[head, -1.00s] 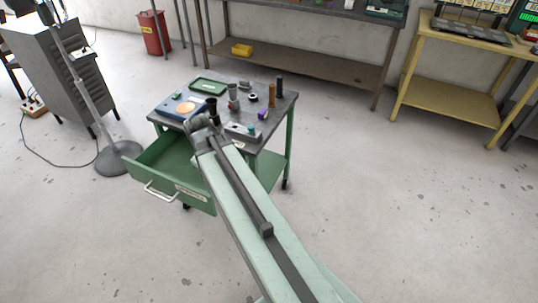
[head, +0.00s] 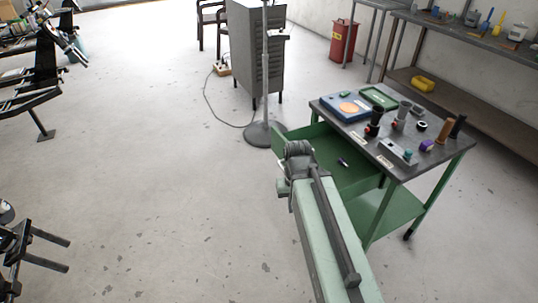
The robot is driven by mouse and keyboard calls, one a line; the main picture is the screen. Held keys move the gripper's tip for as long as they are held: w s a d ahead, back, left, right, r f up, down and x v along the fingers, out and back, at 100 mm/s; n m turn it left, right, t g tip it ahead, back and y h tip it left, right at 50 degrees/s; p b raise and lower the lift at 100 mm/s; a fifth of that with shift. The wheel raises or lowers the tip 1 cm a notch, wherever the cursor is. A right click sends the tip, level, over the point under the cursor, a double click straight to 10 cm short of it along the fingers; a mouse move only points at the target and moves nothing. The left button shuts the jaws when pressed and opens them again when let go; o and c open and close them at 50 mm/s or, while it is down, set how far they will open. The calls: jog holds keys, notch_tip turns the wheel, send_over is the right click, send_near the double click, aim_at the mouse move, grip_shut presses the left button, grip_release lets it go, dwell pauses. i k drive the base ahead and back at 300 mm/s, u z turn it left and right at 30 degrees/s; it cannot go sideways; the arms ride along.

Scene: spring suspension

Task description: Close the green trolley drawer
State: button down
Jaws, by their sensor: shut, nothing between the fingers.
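The green trolley (head: 390,208) stands right of centre in the head view. Its green drawer (head: 348,172) is pulled out toward the left, with a small dark and purple item (head: 343,162) inside. My arm crosses in front of the drawer's near side and hides most of its front and handle. My gripper (head: 297,150) is shut and empty, at the end of the arm. It appears over or beside the drawer's front; I cannot tell whether it touches.
The trolley top (head: 372,137) holds a blue tray, a green tray and several small parts. A stand with a round base (head: 262,134) is just behind the drawer. A grey cabinet (head: 255,50) is farther back.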

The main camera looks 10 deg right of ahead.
aim_at(362, 176)
jog(key=u, duration=3.65)
jog(key=k, duration=1.1)
jog(key=z, duration=1.4)
jog(key=i, duration=1)
jog(key=u, duration=0.05)
